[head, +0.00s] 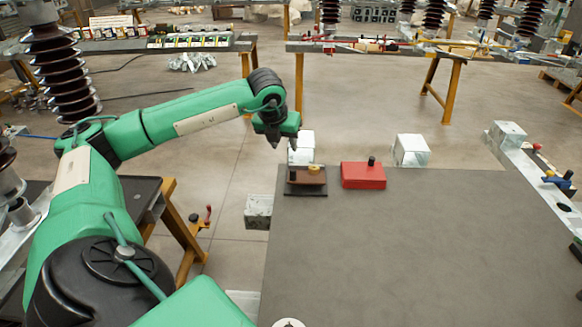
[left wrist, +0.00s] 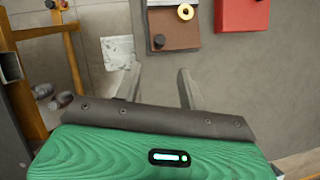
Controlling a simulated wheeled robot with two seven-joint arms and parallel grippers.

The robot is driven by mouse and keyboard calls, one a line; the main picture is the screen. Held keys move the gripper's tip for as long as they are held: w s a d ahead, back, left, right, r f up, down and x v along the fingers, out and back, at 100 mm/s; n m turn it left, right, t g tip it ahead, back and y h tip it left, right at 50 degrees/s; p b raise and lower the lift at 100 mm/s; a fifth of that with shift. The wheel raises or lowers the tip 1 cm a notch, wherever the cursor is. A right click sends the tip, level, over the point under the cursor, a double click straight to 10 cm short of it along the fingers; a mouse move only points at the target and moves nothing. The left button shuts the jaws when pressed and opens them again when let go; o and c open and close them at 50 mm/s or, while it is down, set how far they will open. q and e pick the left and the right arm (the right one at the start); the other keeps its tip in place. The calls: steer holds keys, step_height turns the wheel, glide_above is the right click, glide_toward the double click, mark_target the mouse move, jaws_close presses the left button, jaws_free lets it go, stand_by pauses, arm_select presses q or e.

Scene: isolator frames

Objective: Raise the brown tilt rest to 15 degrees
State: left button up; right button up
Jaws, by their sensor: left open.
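The brown tilt rest (head: 306,180) lies near the far left corner of the grey table. It looks low and close to flat, with a dark knob and a yellow ring on it; its exact angle cannot be told. In the left wrist view the brown rest (left wrist: 173,26) shows at the top, with the yellow ring at its upper right and the dark knob at its lower left. My right gripper is not in view.
A red block (head: 363,175) with a dark knob sits right of the brown rest. Metal blocks (head: 411,150) stand beyond the table's far edge. A blue-handled item (head: 557,181) is on the rail at the right.

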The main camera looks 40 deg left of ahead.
mark_target(293, 171)
arm_select(q)
steer(key=p+x, duration=0.1)
steer(key=x, duration=1.2)
steer(key=shift+w+f, duration=0.1)
steer(key=shift+f, duration=0.25)
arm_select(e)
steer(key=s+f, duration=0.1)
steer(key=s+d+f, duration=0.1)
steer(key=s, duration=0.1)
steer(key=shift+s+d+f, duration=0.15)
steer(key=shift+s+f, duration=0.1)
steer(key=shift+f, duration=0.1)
arm_select(q)
jaws_close()
